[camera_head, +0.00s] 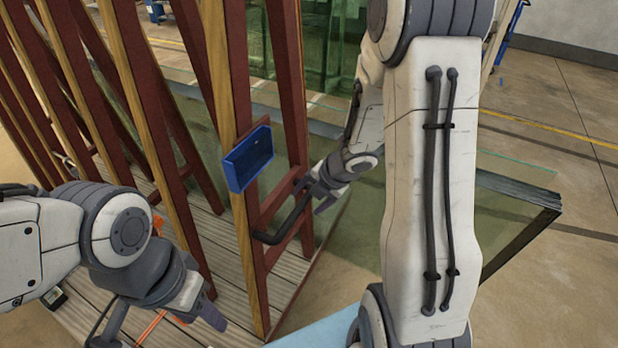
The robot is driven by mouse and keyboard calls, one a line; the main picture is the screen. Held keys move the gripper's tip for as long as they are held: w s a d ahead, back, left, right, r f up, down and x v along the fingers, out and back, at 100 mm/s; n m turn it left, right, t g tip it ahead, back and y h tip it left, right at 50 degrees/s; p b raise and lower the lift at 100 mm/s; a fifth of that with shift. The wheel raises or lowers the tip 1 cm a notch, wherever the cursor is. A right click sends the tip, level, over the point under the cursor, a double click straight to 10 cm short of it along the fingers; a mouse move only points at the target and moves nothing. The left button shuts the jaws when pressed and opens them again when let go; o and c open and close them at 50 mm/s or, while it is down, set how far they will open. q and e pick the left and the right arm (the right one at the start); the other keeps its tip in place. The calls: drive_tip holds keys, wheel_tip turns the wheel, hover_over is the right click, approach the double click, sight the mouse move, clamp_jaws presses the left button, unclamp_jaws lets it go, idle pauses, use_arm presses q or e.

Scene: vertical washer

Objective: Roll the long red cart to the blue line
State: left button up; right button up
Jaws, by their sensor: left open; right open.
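The long red cart has dark red uprights with wooden facing (243,245) and a grey plank deck (205,235). It fills the left and middle of the head view. A black bent handle (275,237) sits on its near end post, below a blue box (249,158). My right gripper (318,192) is open at the upper end of the handle; I cannot tell whether it touches. My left gripper (165,322) is open low in front of the deck, left of the near post.
Glass sheets (515,190) with a dark-edged corner stand to the right of the cart, behind my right arm. A light blue surface (318,332) lies at the bottom middle. A yellow floor line (550,128) crosses behind. Open floor (555,290) shows at the lower right.

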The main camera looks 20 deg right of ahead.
sight(293, 218)
drive_tip(key=shift+n+y, duration=0.3)
drive_tip(key=shift+n, duration=0.1)
drive_tip(key=b+x, duration=0.6)
drive_tip(key=x, duration=0.1)
drive_tip(key=s+b+x, duration=0.1)
drive_tip(key=b+x, duration=0.1)
drive_tip(key=x, duration=0.2)
drive_tip(key=shift+d+f+b, duration=0.1)
drive_tip(key=shift+f+b, duration=0.15)
drive_tip(key=shift+b, duration=0.15)
drive_tip(key=shift+w+a+f+b, duration=0.15)
drive_tip(key=shift+f+b, duration=0.1)
drive_tip(key=shift+f, duration=0.05)
drive_tip(key=shift+w+a+f+b, duration=0.1)
drive_tip(key=shift+w+f+b, duration=0.1)
drive_tip(key=shift+f, duration=0.15)
drive_tip(key=shift+s, duration=0.1)
clamp_jaws()
drive_tip(key=shift+s, duration=0.1)
